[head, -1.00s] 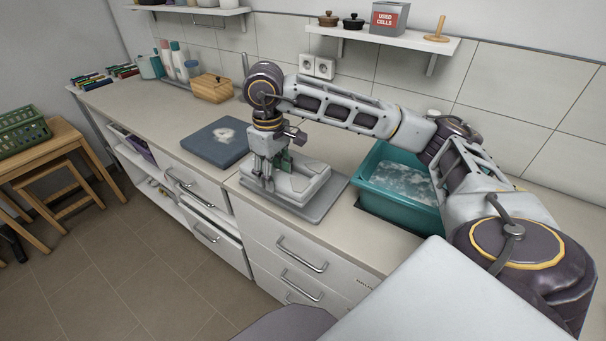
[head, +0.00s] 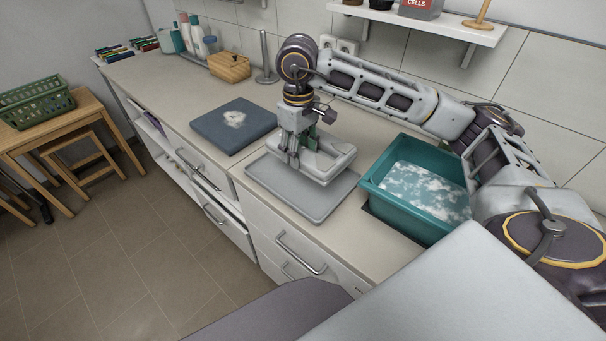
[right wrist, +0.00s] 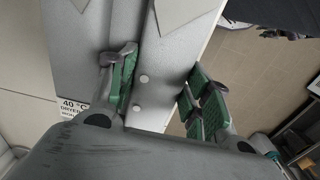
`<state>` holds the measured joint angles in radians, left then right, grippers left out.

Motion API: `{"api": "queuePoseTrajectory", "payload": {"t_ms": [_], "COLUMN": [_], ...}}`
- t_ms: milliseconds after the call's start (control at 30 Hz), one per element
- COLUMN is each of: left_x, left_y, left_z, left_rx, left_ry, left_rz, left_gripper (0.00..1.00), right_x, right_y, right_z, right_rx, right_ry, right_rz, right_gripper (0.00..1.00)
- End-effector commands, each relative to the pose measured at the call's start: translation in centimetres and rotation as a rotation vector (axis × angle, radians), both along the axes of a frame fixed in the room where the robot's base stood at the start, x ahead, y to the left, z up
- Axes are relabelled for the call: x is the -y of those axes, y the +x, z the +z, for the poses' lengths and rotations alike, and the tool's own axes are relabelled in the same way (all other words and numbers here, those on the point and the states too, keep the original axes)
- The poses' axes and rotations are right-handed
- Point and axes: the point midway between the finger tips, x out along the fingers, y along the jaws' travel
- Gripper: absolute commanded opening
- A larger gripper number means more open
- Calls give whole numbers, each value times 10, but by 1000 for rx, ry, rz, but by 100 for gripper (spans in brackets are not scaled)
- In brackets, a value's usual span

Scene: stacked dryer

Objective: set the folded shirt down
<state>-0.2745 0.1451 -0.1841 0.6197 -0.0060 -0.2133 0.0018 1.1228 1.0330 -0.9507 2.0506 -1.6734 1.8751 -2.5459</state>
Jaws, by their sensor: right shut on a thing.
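The folded shirt (head: 328,160) is pale grey-white. My right gripper (head: 301,148) is shut on it and holds it, slightly tilted, over the back part of a flat grey tray (head: 272,184). It appears raised off the tray; its underside is hidden. In the right wrist view the shirt (right wrist: 158,75) shows a placket with buttons, between the green-padded fingers of the right gripper (right wrist: 160,98). My left gripper is not in view.
A dark blue square item (head: 218,131) with a white blotch lies left of the tray. A teal basin (head: 400,213) of foamy water stands on the right. A wooden box (head: 229,67) and bottles are farther back. Drawers (head: 285,255) front the counter.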

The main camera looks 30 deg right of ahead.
Motion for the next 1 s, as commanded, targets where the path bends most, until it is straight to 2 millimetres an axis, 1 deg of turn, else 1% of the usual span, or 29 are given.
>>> {"api": "queuePoseTrajectory", "payload": {"t_ms": [133, 267, 600, 700, 800, 1000], "left_x": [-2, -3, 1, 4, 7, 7], "left_y": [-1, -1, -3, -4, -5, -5], "left_z": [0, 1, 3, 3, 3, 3], "left_rx": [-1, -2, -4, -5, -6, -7], "left_ry": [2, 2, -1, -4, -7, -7], "left_rz": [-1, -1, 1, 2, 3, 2], "left_gripper": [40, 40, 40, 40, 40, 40], "right_x": [0, 0, 0, 0, 0, 0], "right_y": [0, 0, -1, 0, 0, 0], "right_z": [-1, -8, -51, -58, -62, -62], "right_rx": [1, -1, -1, 1, 1, 2], "right_ry": [0, 0, 0, -1, 0, 1], "right_rz": [0, 0, 0, -1, -1, -1], "right_gripper": [4, 4, 4, 4, 4, 4]}}
